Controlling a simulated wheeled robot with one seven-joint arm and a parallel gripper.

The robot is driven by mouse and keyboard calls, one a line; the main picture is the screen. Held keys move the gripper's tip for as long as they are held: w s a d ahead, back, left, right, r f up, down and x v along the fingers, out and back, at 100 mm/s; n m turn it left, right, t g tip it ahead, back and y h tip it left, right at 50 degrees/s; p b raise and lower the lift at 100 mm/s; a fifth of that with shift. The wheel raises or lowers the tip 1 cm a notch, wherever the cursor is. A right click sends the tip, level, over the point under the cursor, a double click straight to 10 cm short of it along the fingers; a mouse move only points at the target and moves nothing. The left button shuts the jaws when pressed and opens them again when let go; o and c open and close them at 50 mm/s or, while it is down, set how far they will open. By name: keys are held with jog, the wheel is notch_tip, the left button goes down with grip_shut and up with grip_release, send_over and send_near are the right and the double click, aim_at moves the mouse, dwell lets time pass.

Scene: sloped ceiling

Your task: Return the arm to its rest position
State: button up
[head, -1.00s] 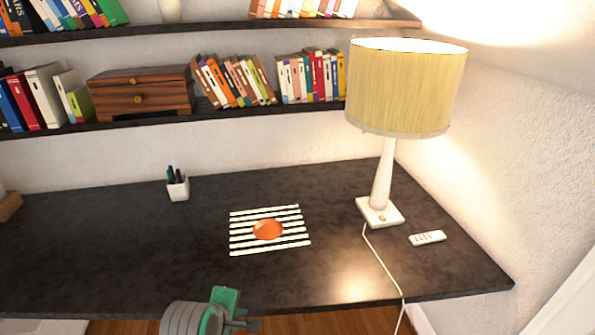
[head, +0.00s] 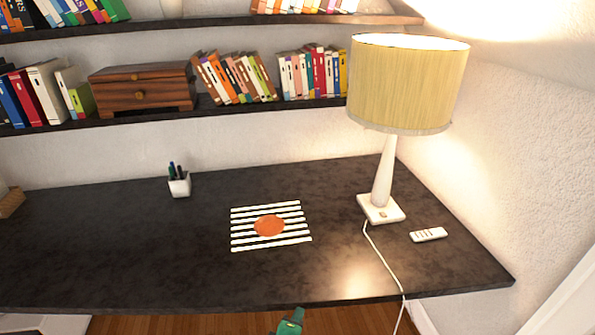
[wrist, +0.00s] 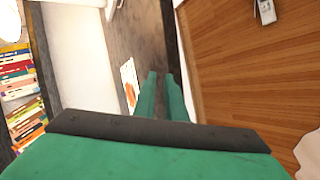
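My gripper (head: 290,322) shows as a small green part at the bottom edge of the head view, in front of the desk's front edge. In the wrist view its two green fingers (wrist: 161,76) point away from the camera, with a narrow gap between their tips. Nothing shows between them. Most of my arm is out of the head view.
The dark desk (head: 110,240) holds a striped mat with an orange disc (head: 269,225), a pen cup (head: 179,187), a lamp (head: 382,180) and a remote (head: 428,234). The lamp's cord (head: 386,269) hangs over the front edge. Wooden floor (wrist: 245,75) lies beside the desk.

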jog(key=s+d+f+m+t+y, duration=0.1)
jog(key=s+d+f+m+y, duration=0.15)
jog(key=s, duration=0.55)
jog(key=s+d+f+m+t+y, duration=0.1)
jog(key=s+f, duration=0.3)
jog(key=s, duration=0.4)
jog(key=s+a+r+m+t, duration=0.1)
jog(key=s+r+m, duration=0.1)
jog(key=s+m, duration=0.3)
jog(key=s+a+r+m+t, duration=0.1)
jog(key=s+m, duration=0.4)
jog(key=s, duration=0.7)
notch_tip(320, 180, up, 2)
jog(key=shift+a+r, duration=0.1)
jog(key=shift+a, duration=0.55)
jog(key=shift+s+d+h, duration=0.1)
jog(key=shift+h, duration=0.25)
